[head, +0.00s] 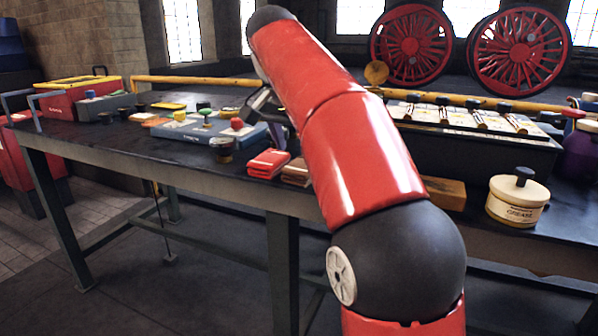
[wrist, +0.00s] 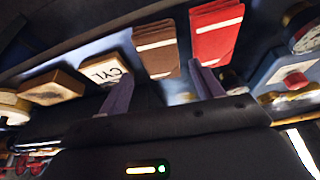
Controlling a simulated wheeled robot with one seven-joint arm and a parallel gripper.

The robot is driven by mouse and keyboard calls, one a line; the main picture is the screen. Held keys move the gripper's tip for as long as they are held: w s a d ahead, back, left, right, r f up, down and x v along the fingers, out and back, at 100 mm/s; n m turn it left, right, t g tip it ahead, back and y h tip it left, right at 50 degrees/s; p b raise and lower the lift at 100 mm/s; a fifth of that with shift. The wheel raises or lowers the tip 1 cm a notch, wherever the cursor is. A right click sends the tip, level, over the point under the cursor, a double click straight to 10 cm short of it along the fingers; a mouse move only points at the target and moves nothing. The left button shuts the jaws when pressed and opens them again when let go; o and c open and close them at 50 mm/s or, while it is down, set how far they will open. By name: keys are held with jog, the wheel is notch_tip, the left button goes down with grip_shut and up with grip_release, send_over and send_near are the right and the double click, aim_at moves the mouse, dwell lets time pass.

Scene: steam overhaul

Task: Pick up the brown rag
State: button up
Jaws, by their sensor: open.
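The brown rag (head: 295,172) lies folded on the dark workbench (head: 110,147), right of the folded red rag (head: 268,163). My arm hides part of it in the head view. In the wrist view the brown rag (wrist: 156,45) shows a pale stripe near each end, with the red rag (wrist: 215,30) to its right. My gripper (wrist: 161,68) is open and empty. Its two fingers flank the near end of the brown rag in that picture; I cannot tell how far above the bench they are.
In the wrist view, a wooden block marked CYL (wrist: 104,72) and another wooden block (wrist: 53,88) lie left of the brown rag. In the head view, a grease tin (head: 516,203) stands at right, and a blue case (head: 195,127) with coloured knobs lies behind the red rag.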

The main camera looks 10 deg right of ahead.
aim_at(303, 164)
jog(key=shift+b+x, duration=0.6)
jog(key=shift+x, duration=2)
jog(key=shift+f, duration=0.1)
jog(key=shift+c, duration=0.3)
jog(key=c, duration=0.7)
